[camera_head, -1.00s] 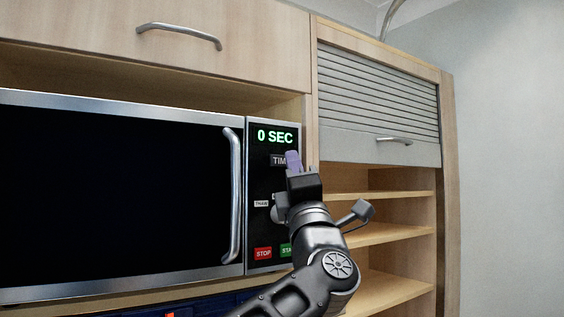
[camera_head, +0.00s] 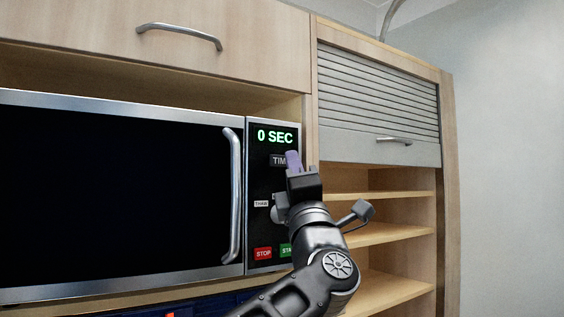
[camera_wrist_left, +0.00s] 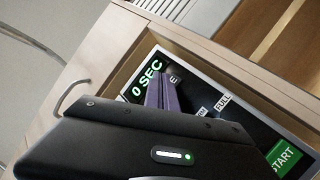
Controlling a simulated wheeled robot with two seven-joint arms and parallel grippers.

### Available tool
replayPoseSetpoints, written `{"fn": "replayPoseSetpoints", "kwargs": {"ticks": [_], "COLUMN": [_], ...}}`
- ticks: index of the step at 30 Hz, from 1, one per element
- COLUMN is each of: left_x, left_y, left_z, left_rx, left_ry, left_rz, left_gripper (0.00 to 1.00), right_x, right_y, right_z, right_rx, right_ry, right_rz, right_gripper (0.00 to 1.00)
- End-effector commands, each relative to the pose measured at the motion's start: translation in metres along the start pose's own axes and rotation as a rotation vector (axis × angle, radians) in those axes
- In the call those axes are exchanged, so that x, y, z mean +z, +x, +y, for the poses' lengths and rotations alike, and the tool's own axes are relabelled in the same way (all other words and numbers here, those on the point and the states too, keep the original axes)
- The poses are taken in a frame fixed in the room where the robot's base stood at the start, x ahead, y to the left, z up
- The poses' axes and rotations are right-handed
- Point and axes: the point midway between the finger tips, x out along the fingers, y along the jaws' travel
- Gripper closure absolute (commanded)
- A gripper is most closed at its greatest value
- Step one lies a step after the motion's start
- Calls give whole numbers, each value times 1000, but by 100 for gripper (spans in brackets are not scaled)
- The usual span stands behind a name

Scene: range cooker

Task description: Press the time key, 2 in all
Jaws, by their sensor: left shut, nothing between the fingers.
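The microwave (camera_head: 120,190) has a black control panel at its right side. Its green display (camera_head: 275,137) reads "0 SEC", and the display also shows in the left wrist view (camera_wrist_left: 147,80). The grey time key (camera_head: 277,160) sits just below the display; its right part is hidden behind my gripper. In the left wrist view only its last letter (camera_wrist_left: 174,79) shows. My left gripper (camera_head: 293,160) is shut and empty, its purple fingertips in front of the key's right end. It also shows in the left wrist view (camera_wrist_left: 162,92). I cannot tell whether the fingertips touch the key.
Below on the panel are a white-labelled key (camera_head: 261,204), a red stop key (camera_head: 263,253) and a green start key (camera_head: 286,250), partly covered by my arm. The microwave door handle (camera_head: 231,195) stands out left of the panel. Open shelves (camera_head: 385,234) lie to the right.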

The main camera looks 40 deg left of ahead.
Motion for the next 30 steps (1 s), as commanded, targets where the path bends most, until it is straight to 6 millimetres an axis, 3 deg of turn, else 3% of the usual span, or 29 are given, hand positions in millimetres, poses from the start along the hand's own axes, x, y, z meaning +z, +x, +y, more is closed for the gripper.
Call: {"fn": "replayPoseSetpoints", "kwargs": {"ticks": [30], "left_x": [-4], "left_y": [6], "left_z": [-4], "left_rx": [0], "left_ry": [0], "left_rz": [0], "left_gripper": [100], "right_x": [0], "right_y": [4], "right_z": [1], "right_rx": [0], "right_ry": [0], "right_rz": [0], "right_gripper": [0]}}
